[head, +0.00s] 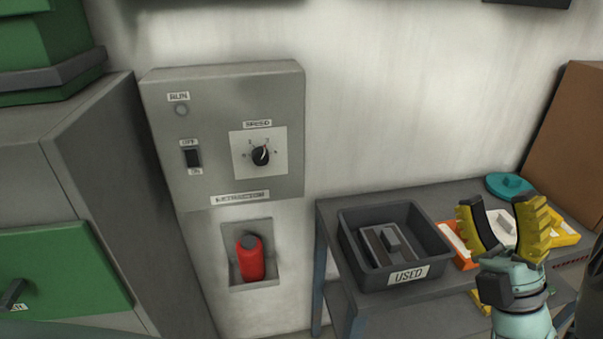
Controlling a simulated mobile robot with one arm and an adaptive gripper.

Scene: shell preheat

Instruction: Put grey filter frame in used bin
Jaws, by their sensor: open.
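The dark grey used bin (350,239) stands on the grey table, with a white label reading USED on its front. A grey filter frame (377,249) lies inside the bin, slightly tilted, with a raised block on it. My gripper (503,210) has yellow ribbed fingers and is open, with nothing seen between them. It is to the right of the bin, apart from the filter frame, and in front of an orange tray and a yellow-edged tray. It hides part of both trays.
An orange tray (456,242) and a yellow tray (565,238) sit right of the bin. A teal round object (508,185) lies behind them. A brown board (575,140) stands at right. A control box (225,130) and red handle (250,260) are left of the table (400,193).

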